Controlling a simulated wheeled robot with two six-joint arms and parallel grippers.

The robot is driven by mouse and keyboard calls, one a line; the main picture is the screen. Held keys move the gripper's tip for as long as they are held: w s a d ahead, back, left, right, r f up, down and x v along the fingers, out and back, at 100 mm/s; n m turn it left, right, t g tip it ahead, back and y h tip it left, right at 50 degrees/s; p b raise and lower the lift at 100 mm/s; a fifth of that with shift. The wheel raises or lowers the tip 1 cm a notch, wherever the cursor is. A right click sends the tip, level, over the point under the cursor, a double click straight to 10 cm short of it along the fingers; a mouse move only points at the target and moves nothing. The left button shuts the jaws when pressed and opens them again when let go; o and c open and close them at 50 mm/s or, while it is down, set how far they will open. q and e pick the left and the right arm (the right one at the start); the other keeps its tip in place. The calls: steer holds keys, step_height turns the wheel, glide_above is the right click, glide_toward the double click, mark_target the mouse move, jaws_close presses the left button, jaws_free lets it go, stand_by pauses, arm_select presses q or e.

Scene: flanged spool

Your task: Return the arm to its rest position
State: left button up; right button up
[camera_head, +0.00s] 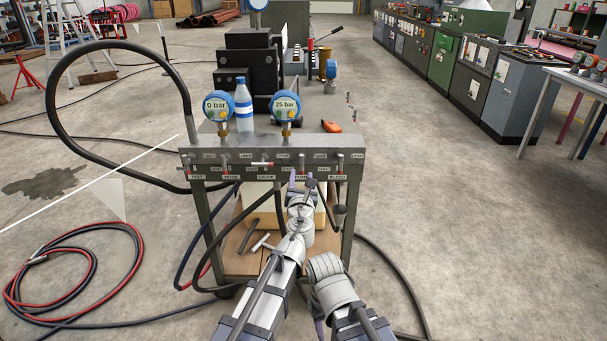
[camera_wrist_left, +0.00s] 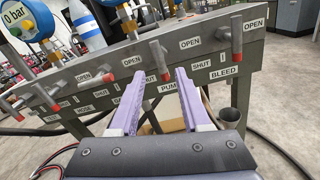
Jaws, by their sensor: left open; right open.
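My left gripper (camera_head: 297,180) is in front of the right half of the valve panel (camera_head: 225,158). In the left wrist view its lilac fingers (camera_wrist_left: 163,76) are spread apart with nothing held between them. A red-handled valve lever (camera_wrist_left: 156,54) hangs just beyond the fingertips, above the PUMP label; a gap shows, but contact cannot be ruled out. Another red lever (camera_wrist_left: 237,36) stands to the right, near BLEED. My right gripper (camera_head: 318,326) is low at the bottom of the head view, below the panel and largely hidden by its own arm.
Two gauges, 0 bar (camera_head: 218,105) and 25 bar (camera_head: 286,104), and a bottle (camera_head: 243,105) stand behind the panel. Tools (camera_head: 250,238) lie on the lower shelf. A black hose (camera_head: 48,95) arches left; red and black hoses (camera_head: 75,318) coil on the floor. Floor at right is mostly clear.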

arm_select(q)
steer(key=s+a+f+n+g+y, duration=0.3)
steer(key=s+a+f+n+g, duration=0.15)
steer(key=a+n, duration=0.55)
steer(key=s+a+f+n+g+y, duration=0.35)
steer(key=a+f+n, duration=0.35)
steer(key=n, duration=0.4)
steer(key=s+a+f+n+g+h, duration=0.1)
steer(key=s+f+n+g+h, duration=0.2)
steer(key=s+n, duration=0.35)
steer(key=s+a+f+n+g+h, duration=0.1)
steer(key=s+f+n+g, duration=0.3)
steer(key=s+f+n, duration=0.25)
steer(key=s+d+n+g+h, duration=0.25)
steer(key=s+d+n, duration=0.2)
steer(key=s, duration=0.25)
steer(key=s+d+r+m+p, duration=0.1)
steer(key=d+r+p, duration=0.2)
steer(key=r+p, duration=0.4)
steer(key=s+d+r+m+p, duration=0.1)
steer(key=s+d+r+p, duration=0.1)
steer(key=r+p, duration=0.6)
steer(key=s+d+r+m+y+p, duration=0.1)
steer(key=s+d+r+m+p, duration=0.1)
steer(key=d+r+p, duration=0.3)
step_height(320, 180, up, 3)
steer(key=p, duration=0.3)
steer(key=shift+f+g+p, duration=0.15)
steer(key=shift+g+p, duration=0.15)
steer(key=shift+g, duration=0.05)
